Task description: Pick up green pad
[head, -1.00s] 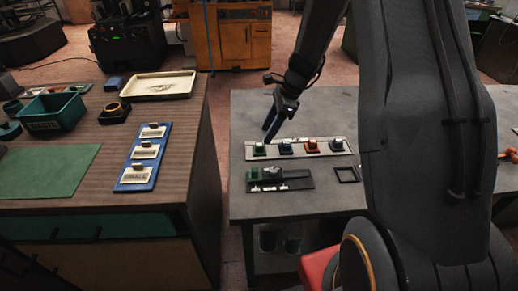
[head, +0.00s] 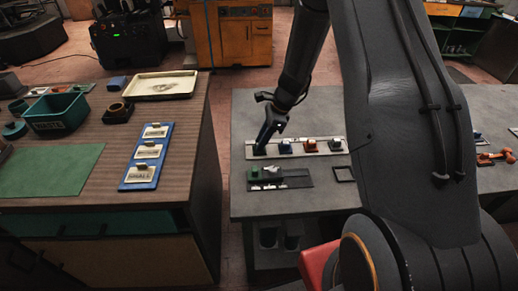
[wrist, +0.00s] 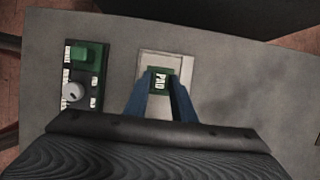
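The green pad (wrist: 160,78), with a label reading PAD on top, sits on a light plate in the wrist view. In the head view, my fingers cover most or all of it at the left end of the pale strip (head: 297,154). My gripper (wrist: 162,80) is low over it, with its two blue fingers apart, one on each side of the pad. Whether the fingers touch its sides is hard to tell. The gripper also shows in the head view (head: 261,148), pointing down at the strip.
Blue and orange pads (head: 310,146) stand further right on the strip. A dark fixture with a green block (head: 254,173) and a knob (wrist: 72,91) lies in front of the strip. The wooden bench to the left holds a blue label board (head: 130,174) and a green bin (head: 57,123).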

